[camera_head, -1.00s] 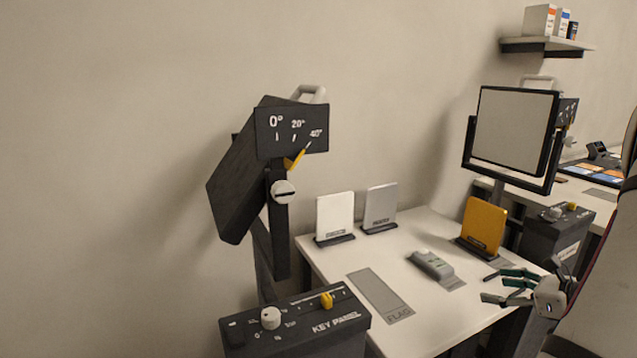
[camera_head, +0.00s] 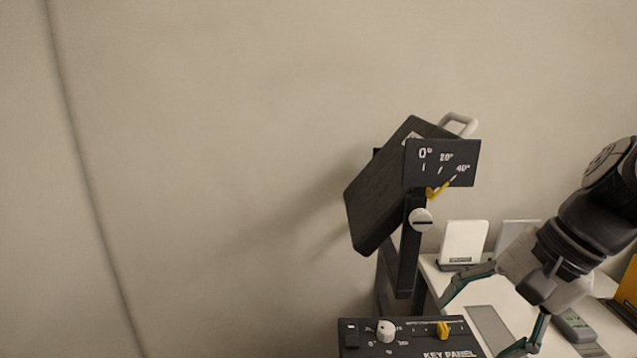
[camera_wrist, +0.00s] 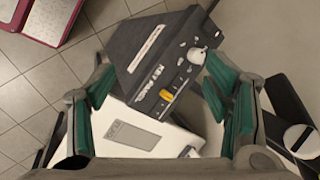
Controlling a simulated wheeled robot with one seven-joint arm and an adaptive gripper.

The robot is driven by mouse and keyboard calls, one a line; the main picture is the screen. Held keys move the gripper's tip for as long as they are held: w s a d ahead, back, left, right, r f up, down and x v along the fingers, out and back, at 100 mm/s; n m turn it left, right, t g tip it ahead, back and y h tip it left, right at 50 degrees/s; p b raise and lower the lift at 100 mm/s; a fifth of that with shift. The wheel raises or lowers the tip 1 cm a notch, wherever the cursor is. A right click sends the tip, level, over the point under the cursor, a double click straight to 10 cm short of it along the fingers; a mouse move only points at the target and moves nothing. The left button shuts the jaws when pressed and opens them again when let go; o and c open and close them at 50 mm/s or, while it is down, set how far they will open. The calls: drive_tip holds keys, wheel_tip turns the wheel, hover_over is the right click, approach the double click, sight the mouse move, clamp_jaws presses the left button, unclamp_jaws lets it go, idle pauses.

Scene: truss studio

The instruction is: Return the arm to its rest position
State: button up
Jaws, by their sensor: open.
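My gripper (camera_head: 497,308) is open and empty at the lower right of the head view, with its fingers spread and pointing down and left. My arm comes in from the right edge. In the wrist view my gripper (camera_wrist: 163,105) shows two green-padded fingers wide apart, with nothing between them in its grasp. Beyond the fingers lies the key panel box (camera_wrist: 155,60), which also shows in the head view (camera_head: 405,340). The gripper is apart from the tilted black panel light (camera_head: 385,200).
The white table (camera_head: 440,280) bears a white plate (camera_head: 464,242), a grey plate (camera_head: 515,233), a grey flag mat (camera_head: 488,330) and a grey handset (camera_head: 573,325). A yellow plate (camera_head: 628,290) is at the right edge. The wall to the left is clear.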

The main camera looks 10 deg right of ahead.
drive_tip(key=s+a+r+n+t+h+p, duration=0.1)
drive_tip(key=s+a+r+n+h, duration=0.3)
drive_tip(key=s+n, duration=0.6)
drive_tip(key=shift+a+r+n+p, duration=0.6)
drive_tip(key=shift+a+p, duration=0.1)
drive_tip(key=shift+a, duration=0.25)
